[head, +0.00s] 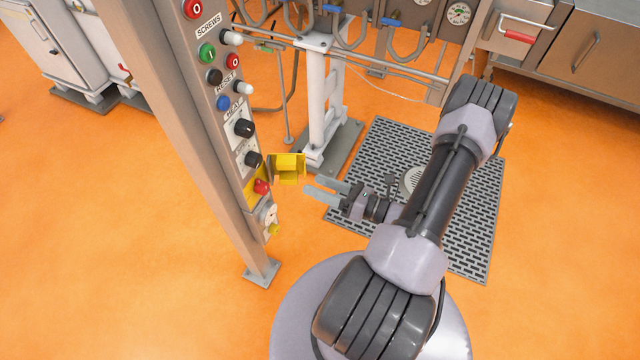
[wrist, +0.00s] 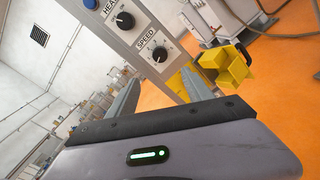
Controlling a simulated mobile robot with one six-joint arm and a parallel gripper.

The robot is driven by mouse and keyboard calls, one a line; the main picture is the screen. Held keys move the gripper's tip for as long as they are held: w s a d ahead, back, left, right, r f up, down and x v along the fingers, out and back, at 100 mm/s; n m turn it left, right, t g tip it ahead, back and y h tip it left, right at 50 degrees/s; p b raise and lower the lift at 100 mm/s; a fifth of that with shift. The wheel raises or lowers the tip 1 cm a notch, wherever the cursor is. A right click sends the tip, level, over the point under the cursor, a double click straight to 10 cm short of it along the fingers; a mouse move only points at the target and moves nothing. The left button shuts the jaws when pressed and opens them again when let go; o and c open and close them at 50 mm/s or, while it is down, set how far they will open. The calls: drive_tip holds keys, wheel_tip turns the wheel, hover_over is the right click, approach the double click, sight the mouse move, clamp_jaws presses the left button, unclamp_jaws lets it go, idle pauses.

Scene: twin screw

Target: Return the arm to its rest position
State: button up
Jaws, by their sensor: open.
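My gripper (head: 325,189) is open and empty, level with the lower part of the control panel and a little to its right. Its two flat fingers point left toward the panel, with a gap between them. In the wrist view my gripper (wrist: 122,98) shows its fingers spread, with the panel's lower end beyond them. My arm is stretched out over the floor and bent at the elbow. Nothing is held, and the fingers appear apart from the panel.
The control panel (head: 228,110) on its post carries knobs and buttons, with a red button (head: 261,186) low down. An open yellow cover (head: 289,168) juts out near my fingers. A white stand (head: 313,100) and pipes are behind. A floor grate (head: 470,215) lies beneath my arm. Orange floor is clear at left.

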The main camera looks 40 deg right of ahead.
drive_tip(key=a+r+n+g+y+b, duration=0.2)
drive_tip(key=a+r+n+g+y, duration=0.2)
drive_tip(key=a+r+n+g, duration=1.3)
drive_tip(key=s+a+r+n+t+h, duration=0.5)
drive_tip(key=s+a+r+n+h, duration=0.1)
drive_tip(key=n, duration=1.1)
wheel_tip(320, 180, up, 2)
drive_tip(key=shift+s+a+r+t+h+b, duration=0.2)
drive_tip(key=shift+a+t+h+b, duration=0.25)
drive_tip(key=shift+h, duration=0.65)
